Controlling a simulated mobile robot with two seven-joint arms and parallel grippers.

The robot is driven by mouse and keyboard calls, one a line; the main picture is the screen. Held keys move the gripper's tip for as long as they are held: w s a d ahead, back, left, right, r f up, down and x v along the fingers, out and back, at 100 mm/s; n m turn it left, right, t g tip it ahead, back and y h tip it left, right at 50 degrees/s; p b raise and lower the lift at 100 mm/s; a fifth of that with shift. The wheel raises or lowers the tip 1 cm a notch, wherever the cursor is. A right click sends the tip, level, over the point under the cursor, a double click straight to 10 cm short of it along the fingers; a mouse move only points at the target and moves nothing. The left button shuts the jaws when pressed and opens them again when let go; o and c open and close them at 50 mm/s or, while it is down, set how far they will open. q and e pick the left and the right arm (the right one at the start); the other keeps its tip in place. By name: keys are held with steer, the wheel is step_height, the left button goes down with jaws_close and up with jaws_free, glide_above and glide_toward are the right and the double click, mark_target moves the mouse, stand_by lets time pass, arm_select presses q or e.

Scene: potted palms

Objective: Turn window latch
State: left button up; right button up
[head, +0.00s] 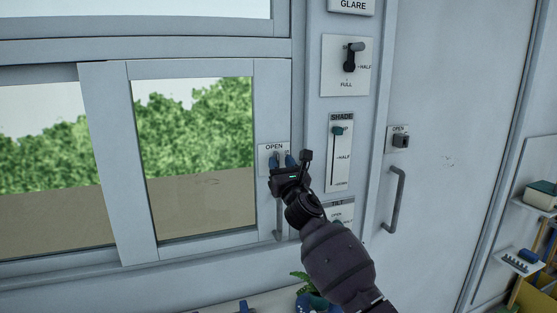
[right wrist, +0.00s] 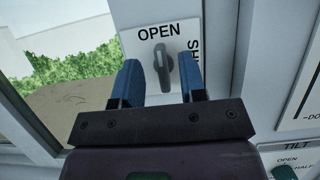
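The window latch (right wrist: 163,72) is a grey handle on a white plate (right wrist: 180,45) marked OPEN, with a second label partly hidden at its right. In the right wrist view the handle stands roughly upright between my right gripper's two blue fingers (right wrist: 162,85). The fingers are apart, with a gap on each side of the handle. In the head view my right gripper (head: 284,160) is in front of the latch plate (head: 265,150) on the window frame and hides the handle. My left gripper is not in view.
The window pane (head: 195,160) is left of the latch. A vertical handle (head: 279,225) hangs below it. At right are the SHADE slider panel (head: 340,165), a HALF/FULL lever plate (head: 336,85), a TILT panel (head: 337,205) and a door handle (head: 396,200). A plant (head: 302,278) stands below.

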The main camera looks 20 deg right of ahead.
steer(key=shift+x, duration=1.25)
jaws_close()
